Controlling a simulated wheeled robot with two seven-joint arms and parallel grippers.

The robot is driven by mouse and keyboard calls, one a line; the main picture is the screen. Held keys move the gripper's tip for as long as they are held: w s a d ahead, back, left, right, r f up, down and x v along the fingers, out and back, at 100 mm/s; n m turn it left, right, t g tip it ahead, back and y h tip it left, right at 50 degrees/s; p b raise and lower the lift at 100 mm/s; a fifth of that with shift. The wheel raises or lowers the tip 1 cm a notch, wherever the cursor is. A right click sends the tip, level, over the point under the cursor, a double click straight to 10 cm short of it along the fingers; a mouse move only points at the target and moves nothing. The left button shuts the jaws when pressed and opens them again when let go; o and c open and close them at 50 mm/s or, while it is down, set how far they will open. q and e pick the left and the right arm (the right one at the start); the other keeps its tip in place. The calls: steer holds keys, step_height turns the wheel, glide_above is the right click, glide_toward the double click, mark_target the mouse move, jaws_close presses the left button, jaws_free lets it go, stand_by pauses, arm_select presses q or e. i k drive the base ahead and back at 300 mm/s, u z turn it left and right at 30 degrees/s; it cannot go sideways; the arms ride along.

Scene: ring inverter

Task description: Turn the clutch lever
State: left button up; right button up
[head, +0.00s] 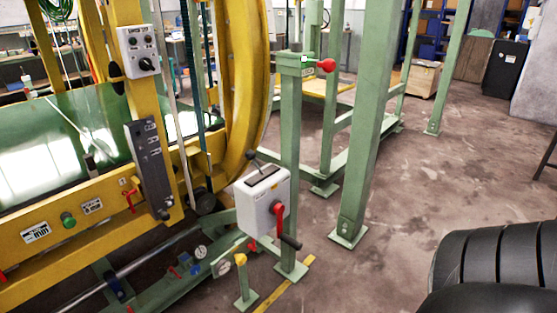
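A white control box (262,203) is fixed to a green post (290,150) in the middle of the view. A red knob (326,66) on a short arm sticks out to the right near the top of the same post. I cannot tell which of these is the clutch lever. Neither gripper is in view. A black ribbed part of my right arm fills the lower right corner.
A yellow machine frame (80,245) with a green panel (70,135) stands on the left. A grey control box (138,50) hangs on its upright. A green column (365,130) stands right of the post. A short yellow-topped post (242,280) stands low in front. Open floor (400,210) lies right.

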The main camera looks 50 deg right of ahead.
mark_target(249, 155)
steer(key=z, duration=0.75)
steer(key=i, duration=0.4)
steer(key=z, duration=1.05)
steer(key=k, duration=0.55)
steer(key=z, duration=0.7)
steer(key=i, duration=0.75)
steer(key=u, duration=1.2)
steer(key=i, duration=0.7)
steer(key=u, duration=0.7)
